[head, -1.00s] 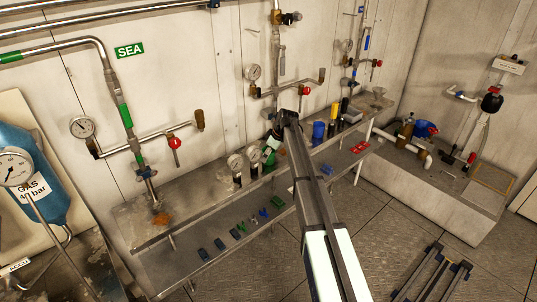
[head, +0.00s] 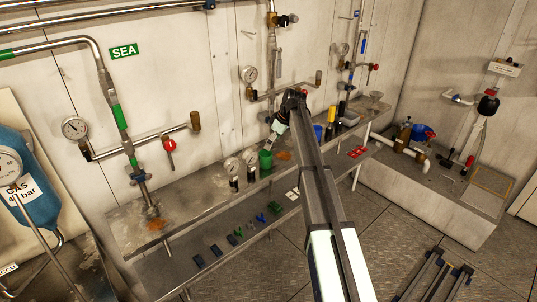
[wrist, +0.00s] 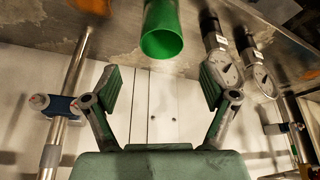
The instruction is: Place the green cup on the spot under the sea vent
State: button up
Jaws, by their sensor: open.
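The green cup (head: 265,160) stands on the upper bench shelf, right of two small gauges. In the wrist view the green cup (wrist: 162,38) is at the top centre, its round opening facing the camera. My gripper (head: 276,129) is just above and slightly right of the cup in the head view. In the wrist view my gripper (wrist: 160,80) is open, its fingers wide apart with nothing between them. The cup lies beyond the fingertips, apart from them. The sea vent (head: 195,121) is the brass-ended pipe under the green SEA sign (head: 124,51). I cannot make out a marked spot under it.
Two gauges (head: 241,172) stand close left of the cup, and show in the wrist view (wrist: 222,68). A blue cup (head: 318,132) and yellow and black cylinders stand to the right. Small coloured items lie on the lower shelf.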

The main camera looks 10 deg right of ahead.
jog(key=b+v, duration=0.1)
jog(key=v, duration=0.6)
jog(key=s+a+f+m+g, duration=0.1)
jog(key=s+a+f+m, duration=0.1)
jog(key=s+f, duration=0.9)
jog(key=s+a+f+m+g+h, duration=0.15)
jog(key=s+f, duration=0.45)
jog(key=f, duration=0.9)
jog(key=s+a+f+m+g, duration=0.1)
jog(key=s+f+m+g, duration=0.1)
jog(key=s+f, duration=0.9)
jog(key=s+f+m+g, duration=0.1)
jog(key=s+f, duration=0.6)
jog(key=s, duration=0.3)
jog(key=s+a+f+m+g, duration=0.1)
jog(key=s+f+m, duration=0.1)
jog(key=s+f, duration=0.5)
jog(key=s+h, duration=0.1)
jog(key=s, duration=0.2)
jog(key=shift+s+a+f, duration=0.2)
jog(key=shift+s+f, duration=0.1)
jog(key=shift+f, duration=0.1)
jog(key=shift+o, duration=0.5)
jog(key=s+f+m+g+h, duration=0.1)
jog(key=s+f+m+g, duration=0.1)
jog(key=s, duration=1.9)
jog(key=shift+s+d+f+g, duration=0.25)
jog(key=shift+s+f+g, duration=0.15)
jog(key=shift+g, duration=0.15)
